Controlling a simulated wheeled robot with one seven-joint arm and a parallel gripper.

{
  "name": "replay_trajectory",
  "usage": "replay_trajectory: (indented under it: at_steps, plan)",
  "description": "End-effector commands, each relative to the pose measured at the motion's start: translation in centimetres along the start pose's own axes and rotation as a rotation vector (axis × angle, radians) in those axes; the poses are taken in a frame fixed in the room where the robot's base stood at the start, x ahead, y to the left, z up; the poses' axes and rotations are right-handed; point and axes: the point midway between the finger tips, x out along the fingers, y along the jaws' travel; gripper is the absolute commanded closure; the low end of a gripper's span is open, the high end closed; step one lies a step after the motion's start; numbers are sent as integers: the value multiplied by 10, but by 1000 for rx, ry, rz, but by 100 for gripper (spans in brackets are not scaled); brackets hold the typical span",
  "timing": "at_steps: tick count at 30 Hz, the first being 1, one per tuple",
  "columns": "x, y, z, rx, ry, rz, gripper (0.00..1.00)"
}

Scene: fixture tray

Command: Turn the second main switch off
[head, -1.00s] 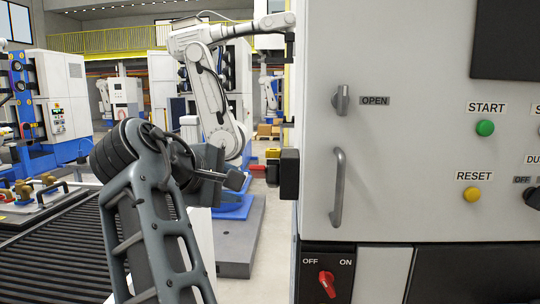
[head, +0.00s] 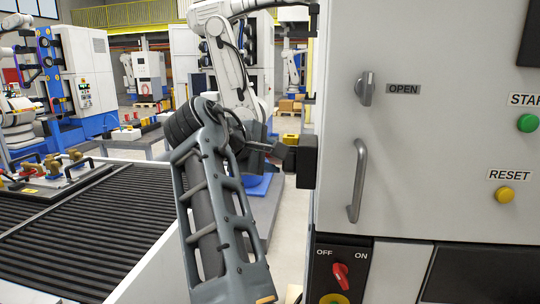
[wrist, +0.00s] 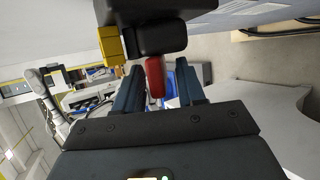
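A red rotary switch (head: 341,275) sits on a black plate below the cabinet door, between the labels OFF and ON. Its knob is tilted, with its upper end leaning left; I cannot tell which end is the pointer. I cannot tell from the pictures whether it is the second main switch. My gripper (head: 271,150) is left of the cabinet's edge, above and left of the switch, and apart from it. In the wrist view my gripper (wrist: 158,74) has its two fingers spread. A red thing shows between them; I cannot tell whether it is held.
The grey cabinet carries a door handle (head: 358,180), an OPEN latch (head: 365,88), a green START button (head: 527,123) and a yellow RESET button (head: 504,194). A black block (head: 307,161) juts from its left edge beside my gripper. A roller conveyor (head: 60,230) lies left.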

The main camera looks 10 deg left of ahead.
Motion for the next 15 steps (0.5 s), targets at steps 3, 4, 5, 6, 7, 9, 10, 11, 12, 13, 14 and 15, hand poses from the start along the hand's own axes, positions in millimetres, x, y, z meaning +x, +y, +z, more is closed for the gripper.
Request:
replay_trajectory:
  at_steps: [3, 4, 5, 6, 7, 9, 10, 11, 12, 13, 14, 15]
  plan:
    - [0, 0, 0, 0, 0, 0, 61]
    - [0, 0, 0, 0, 0, 0, 61]
    - [0, 0, 0, 0, 0, 0, 61]
    - [0, 0, 0, 0, 0, 0, 64]
    - [0, 0, 0, 0, 0, 0, 66]
    - [0, 0, 0, 0, 0, 0, 73]
    - [0, 0, 0, 0, 0, 0, 76]
    - [0, 0, 0, 0, 0, 0, 79]
    - [0, 0, 0, 0, 0, 0, 83]
    - [0, 0, 0, 0, 0, 0, 86]
    - [0, 0, 0, 0, 0, 0, 88]
    - [0, 0, 0, 0, 0, 0, 92]
